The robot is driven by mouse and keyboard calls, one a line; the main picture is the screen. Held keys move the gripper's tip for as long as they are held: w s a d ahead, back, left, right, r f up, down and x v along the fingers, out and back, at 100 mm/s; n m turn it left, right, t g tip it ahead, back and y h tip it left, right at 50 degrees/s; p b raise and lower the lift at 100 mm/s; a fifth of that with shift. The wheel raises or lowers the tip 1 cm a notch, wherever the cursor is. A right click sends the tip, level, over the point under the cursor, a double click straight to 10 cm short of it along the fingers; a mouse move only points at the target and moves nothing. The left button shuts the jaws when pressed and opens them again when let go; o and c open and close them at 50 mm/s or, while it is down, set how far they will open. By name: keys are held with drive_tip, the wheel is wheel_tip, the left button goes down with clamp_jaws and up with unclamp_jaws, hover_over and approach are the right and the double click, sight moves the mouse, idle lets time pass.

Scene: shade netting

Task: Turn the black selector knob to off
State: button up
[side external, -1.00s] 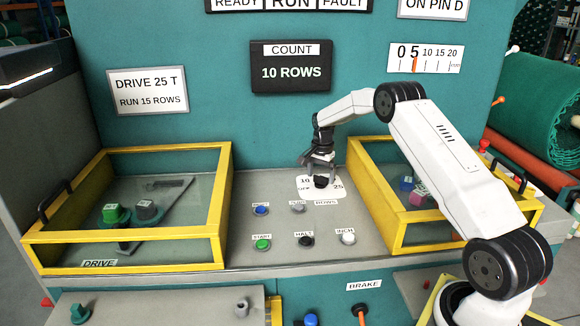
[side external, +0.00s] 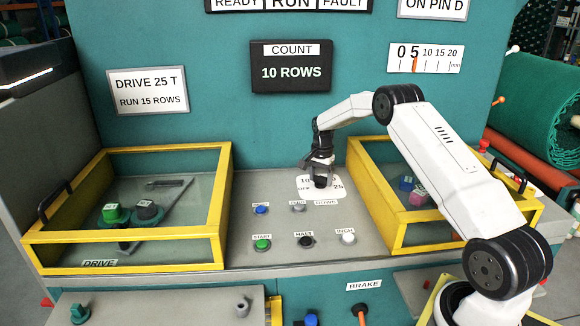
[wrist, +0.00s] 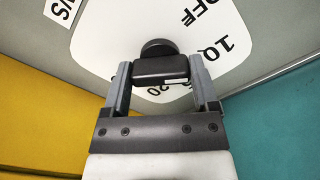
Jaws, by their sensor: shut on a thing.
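The black selector knob (side external: 320,182) sits on a white round-cornered dial plate (side external: 306,193) on the grey console. In the wrist view the knob (wrist: 160,69) is a dark bar with a round part behind it and a short white mark on its near side. The mark faces the partly hidden "20" side of the dial, away from the "OFF" print (wrist: 198,12). My gripper (side external: 319,168) is down over the knob, and its two fingers (wrist: 160,80) stand on either side of the bar, shut on it. Some dial numbers are hidden by the gripper.
Several push buttons, such as the green START (side external: 262,244) and black HALT (side external: 306,241), lie in front of the dial. Yellow-framed clear covers stand left (side external: 228,205) and right (side external: 368,185). A teal wall (side external: 225,110) rises behind.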

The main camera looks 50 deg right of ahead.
sight(321, 176)
drive_tip(key=shift+n, duration=0.3)
drive_tip(key=n, duration=0.9)
idle(0.6)
drive_tip(key=o, duration=1.1)
drive_tip(key=shift+r, duration=0.15)
drive_tip(key=shift+r, duration=3.85)
